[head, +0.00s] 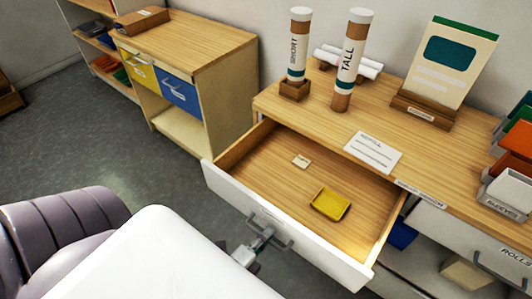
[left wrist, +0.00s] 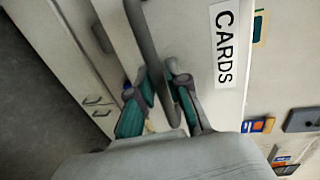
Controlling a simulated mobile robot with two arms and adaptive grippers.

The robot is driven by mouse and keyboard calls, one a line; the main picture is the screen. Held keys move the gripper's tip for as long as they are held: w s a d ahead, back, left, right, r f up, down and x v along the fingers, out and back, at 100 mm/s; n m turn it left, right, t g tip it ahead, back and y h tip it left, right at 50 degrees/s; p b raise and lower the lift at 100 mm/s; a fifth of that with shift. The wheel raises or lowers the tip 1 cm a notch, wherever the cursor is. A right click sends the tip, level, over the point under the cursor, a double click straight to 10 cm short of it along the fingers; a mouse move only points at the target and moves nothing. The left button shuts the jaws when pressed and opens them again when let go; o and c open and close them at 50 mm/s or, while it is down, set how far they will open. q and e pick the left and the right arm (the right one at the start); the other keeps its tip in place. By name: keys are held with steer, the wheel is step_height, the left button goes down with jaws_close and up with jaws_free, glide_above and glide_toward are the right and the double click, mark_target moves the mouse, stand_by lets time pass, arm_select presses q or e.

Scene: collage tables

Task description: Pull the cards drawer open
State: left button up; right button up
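The cards drawer (head: 300,240) is pulled well out of the wooden-topped table in the head view. Its white front carries a grey bar handle (head: 268,232). Inside lie a yellow tray (head: 331,204) and a small pale block (head: 301,161). In the left wrist view, the CARDS label (left wrist: 225,45) is on the drawer front, beside the dark handle bar (left wrist: 147,45). My left gripper (left wrist: 160,85) has its teal-padded fingers on both sides of the bar, closed on it. In the head view this gripper (head: 258,247) is at the handle, partly hidden. My right gripper is not in view.
The table top (head: 380,115) holds SHORT and TALL tubes (head: 349,55), a sign (head: 455,60) and a paper note (head: 373,151). Bins (head: 510,185) stand at the right. A cabinet (head: 185,65) with yellow and blue drawers stands left, with bare floor (head: 90,135) before it.

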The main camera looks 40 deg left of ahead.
arm_select(q)
steer(key=shift+o, duration=1.3)
steer(key=shift+s, duration=0.1)
steer(key=v, duration=1.1)
steer(key=shift+s, duration=0.4)
